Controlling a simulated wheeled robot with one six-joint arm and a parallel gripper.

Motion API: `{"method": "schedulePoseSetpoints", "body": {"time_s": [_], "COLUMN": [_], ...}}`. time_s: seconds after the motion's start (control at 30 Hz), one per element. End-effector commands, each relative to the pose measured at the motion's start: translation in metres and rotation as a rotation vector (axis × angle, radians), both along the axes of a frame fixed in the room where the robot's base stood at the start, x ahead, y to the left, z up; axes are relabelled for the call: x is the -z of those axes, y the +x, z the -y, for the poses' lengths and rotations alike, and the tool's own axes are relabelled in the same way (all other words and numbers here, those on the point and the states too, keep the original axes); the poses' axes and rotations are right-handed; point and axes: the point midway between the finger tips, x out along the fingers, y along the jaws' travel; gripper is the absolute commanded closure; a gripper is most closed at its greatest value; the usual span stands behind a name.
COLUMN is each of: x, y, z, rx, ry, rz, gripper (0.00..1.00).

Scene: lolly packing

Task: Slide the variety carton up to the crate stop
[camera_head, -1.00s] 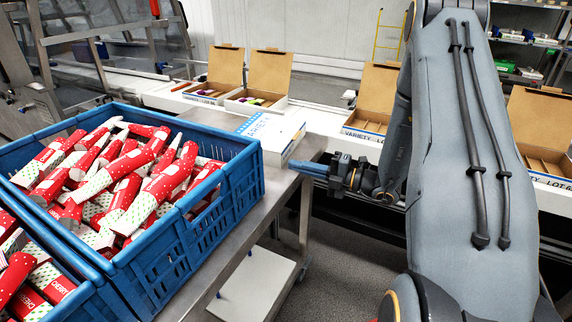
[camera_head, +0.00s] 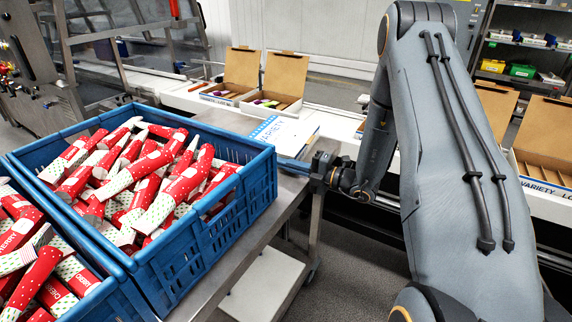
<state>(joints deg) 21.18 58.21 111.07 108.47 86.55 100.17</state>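The variety carton (camera_head: 297,130) is a flat, closed white box with a blue-edged VARIETY label. It lies on the steel table just behind the right end of a blue crate (camera_head: 235,212). The crate's rim hides part of the carton's left side. My gripper (camera_head: 289,166) reaches in from the right, low at the carton's near side and close to the crate's right corner. Its blue fingers lie at or against the carton; contact is not clear. The finger gap cannot be made out. No separate crate stop can be told apart.
The crate is full of red and white cherry lolly packs, and a second filled crate (camera_head: 98,290) stands nearer. Open brown cartons (camera_head: 284,80) line the white conveyor behind. The steel table's edge (camera_head: 250,248) runs beside the crate, with open floor to its right.

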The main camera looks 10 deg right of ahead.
Motion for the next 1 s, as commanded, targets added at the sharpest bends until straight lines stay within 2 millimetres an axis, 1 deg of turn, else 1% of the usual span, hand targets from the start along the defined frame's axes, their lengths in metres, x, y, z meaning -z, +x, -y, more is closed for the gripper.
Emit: {"method": "schedulePoseSetpoints", "body": {"time_s": [0.07,0.23,0.57,0.67,0.77,1.0], "x": [0.000,0.001,0.000,0.000,-0.001,-0.001], "y": [0.002,0.012,0.011,0.009,0.003,-0.017], "z": [0.004,0.020,0.021,0.025,0.033,0.062], "rx": [0.001,0.002,0.000,0.000,-0.001,-0.011], "ry": [-0.001,-0.001,0.000,0.000,0.000,0.000], "rz": [0.001,0.002,0.000,0.000,0.000,0.000], "gripper": [1.00,1.00,1.00,1.00,1.00,1.00]}}
